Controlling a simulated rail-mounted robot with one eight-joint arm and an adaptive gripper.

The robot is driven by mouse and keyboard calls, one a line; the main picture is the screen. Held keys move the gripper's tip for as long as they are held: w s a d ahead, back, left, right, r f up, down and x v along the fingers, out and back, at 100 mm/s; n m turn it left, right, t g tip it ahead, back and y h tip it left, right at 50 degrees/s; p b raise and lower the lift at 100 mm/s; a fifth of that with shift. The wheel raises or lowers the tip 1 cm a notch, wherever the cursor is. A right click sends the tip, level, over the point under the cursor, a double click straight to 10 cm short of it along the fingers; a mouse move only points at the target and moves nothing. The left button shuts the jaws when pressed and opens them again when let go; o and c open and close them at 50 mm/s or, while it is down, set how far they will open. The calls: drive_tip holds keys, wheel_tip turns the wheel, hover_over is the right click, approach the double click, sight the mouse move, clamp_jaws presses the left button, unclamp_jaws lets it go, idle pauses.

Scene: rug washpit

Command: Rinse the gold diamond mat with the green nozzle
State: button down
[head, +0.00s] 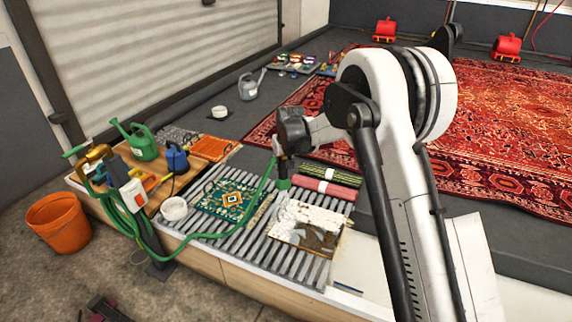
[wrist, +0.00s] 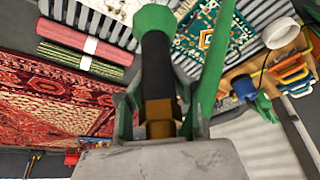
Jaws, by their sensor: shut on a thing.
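My gripper (head: 281,155) is shut on the green nozzle (head: 283,183), whose green hose runs down and left. In the wrist view my gripper (wrist: 160,120) closes around the nozzle's dark and brass body, and the nozzle's green head (wrist: 154,18) points away from the jaws. A teal mat with a gold-edged diamond in its middle (head: 228,199) lies flat on the slatted grate; it also shows in the wrist view (wrist: 205,35). The nozzle hangs above the grate, to the right of this mat. No water shows.
A mat partly covered in white foam (head: 308,228) lies on the grate (head: 240,241) to the right. Rolled pink (head: 325,189) and green (head: 330,173) mats lie behind it. A white bowl (head: 174,209), a green watering can (head: 140,142) and an orange bucket (head: 59,222) stand left.

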drive_tip(key=shift+w, duration=4.05)
drive_tip(key=s+d, duration=0.5)
drive_tip(key=d, duration=0.7)
drive_tip(key=s+d+b, duration=0.1)
drive_tip(key=s+d, duration=0.5)
drive_tip(key=d, duration=0.7)
idle(0.5)
